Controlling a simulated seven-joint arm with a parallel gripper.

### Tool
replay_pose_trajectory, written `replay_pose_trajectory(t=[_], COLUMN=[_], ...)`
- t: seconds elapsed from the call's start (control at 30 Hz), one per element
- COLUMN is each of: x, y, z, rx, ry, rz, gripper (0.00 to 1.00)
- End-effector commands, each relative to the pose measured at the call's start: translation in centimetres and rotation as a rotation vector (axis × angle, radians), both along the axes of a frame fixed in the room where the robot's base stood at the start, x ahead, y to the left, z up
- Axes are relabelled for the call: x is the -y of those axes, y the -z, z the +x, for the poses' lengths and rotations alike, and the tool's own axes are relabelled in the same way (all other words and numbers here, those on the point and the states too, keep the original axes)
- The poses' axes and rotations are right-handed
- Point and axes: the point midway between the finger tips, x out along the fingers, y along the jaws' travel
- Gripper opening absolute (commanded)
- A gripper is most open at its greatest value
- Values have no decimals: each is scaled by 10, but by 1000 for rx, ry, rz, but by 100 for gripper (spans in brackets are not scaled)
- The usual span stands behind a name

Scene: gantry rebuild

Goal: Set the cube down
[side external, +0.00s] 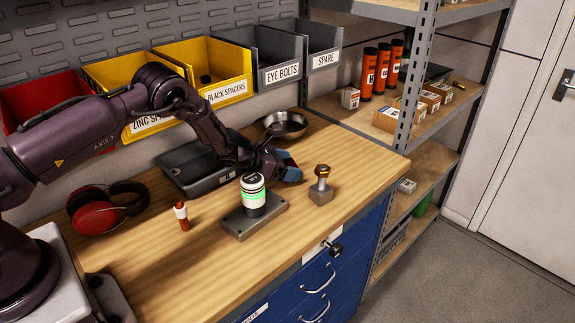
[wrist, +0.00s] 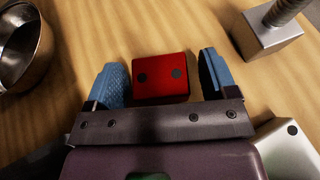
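The red cube (wrist: 161,80), with two dark dots on its visible face, sits between the blue fingers of my gripper (wrist: 162,66) in the wrist view. A strip of wood shows between the cube and each finger, so the fingers stand apart from it and are open. The cube appears to rest on the wooden bench, though its underside is hidden. In the side view my gripper (side external: 287,166) is low over the bench, and the cube is hidden behind it.
A metal block with an upright bolt (side external: 320,188) stands right of my gripper. A green-lit beacon on a grey plate (side external: 240,226) is in front. A metal bowl (side external: 283,124) lies behind. Red earmuffs (side external: 91,213) sit at the left. The front right bench is clear.

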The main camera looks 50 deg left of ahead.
Motion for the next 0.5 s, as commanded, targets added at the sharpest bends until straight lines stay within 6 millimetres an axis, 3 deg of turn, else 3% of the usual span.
replay_pose_trajectory(t=[0.23, 0.5], x=[-1, -14], y=[-5, -19], z=[-2, -30], rx=[1, 0], ry=[-1, -4], rz=[0, 0], gripper=[79, 79])
